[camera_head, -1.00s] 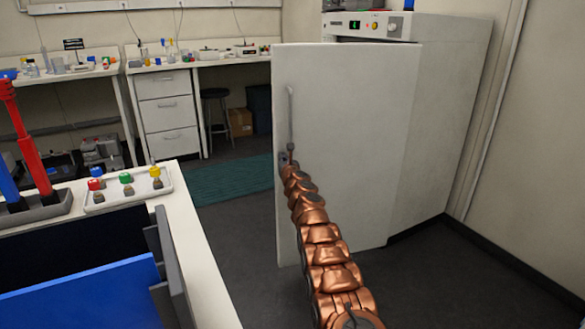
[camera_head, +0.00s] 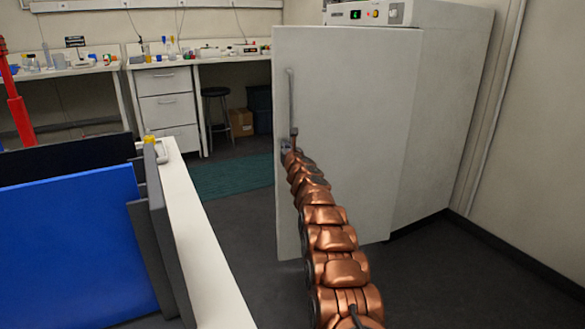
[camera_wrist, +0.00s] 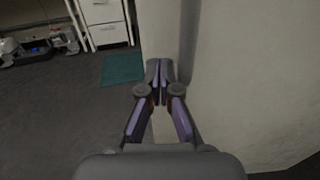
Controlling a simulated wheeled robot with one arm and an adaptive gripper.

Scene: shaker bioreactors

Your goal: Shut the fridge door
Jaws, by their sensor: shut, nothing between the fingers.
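The fridge door (camera_head: 350,130) is a tall pale panel. It stands ajar, its handle side out to the left of the fridge body (camera_head: 450,110). A grey vertical bar handle (camera_head: 291,95) is near its left edge. My gripper (camera_head: 287,147) is at the lower end of the handle, close to the door's left edge. The wrist view shows my gripper (camera_wrist: 160,72) shut and empty, its fingertips together beside the pale door face (camera_wrist: 250,80). I cannot tell whether the fingers touch the door. My copper arm hides part of the lower door.
A white bench (camera_head: 205,275) and a blue panel (camera_head: 75,245) with grey edging stand at the left. Behind are a drawer unit (camera_head: 165,105), a black stool (camera_head: 216,95) and a green mat (camera_head: 230,176). Dark floor is open between bench and door.

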